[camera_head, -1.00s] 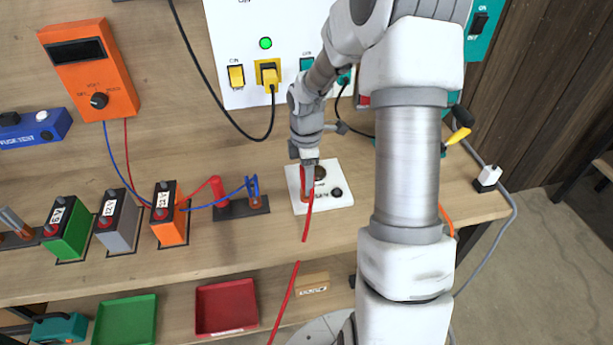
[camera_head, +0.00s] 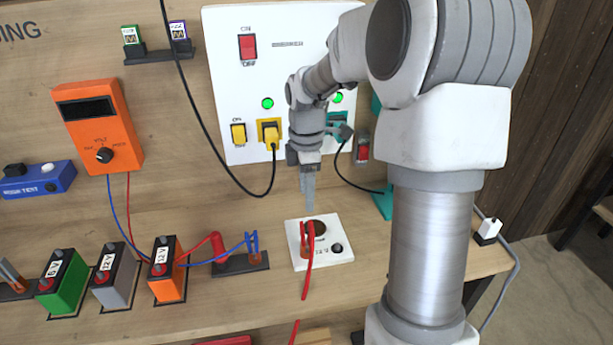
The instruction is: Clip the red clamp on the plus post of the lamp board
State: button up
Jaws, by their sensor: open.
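The white lamp board (camera_head: 337,257) lies on the bench, with a dark round lamp spot and a dark knob on its top. The red clamp (camera_head: 308,240) stands on a copper-coloured post at the left side of the board, its red cable running down over the bench's front. It looks seated around the post, but the grip is too small to tell exactly. My gripper (camera_head: 308,200) points down above the board, apart from the clamp, open and empty. Its fingers overlap in this view.
A stand with a blue clamp (camera_head: 252,243) is left of the board. Orange (camera_head: 166,288), grey and green batteries stand farther left. An orange meter (camera_head: 98,128) and a white switch panel (camera_head: 225,100) are behind. A black cable hangs in front of the panel.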

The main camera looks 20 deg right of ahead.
jog(key=shift+r, duration=1.9)
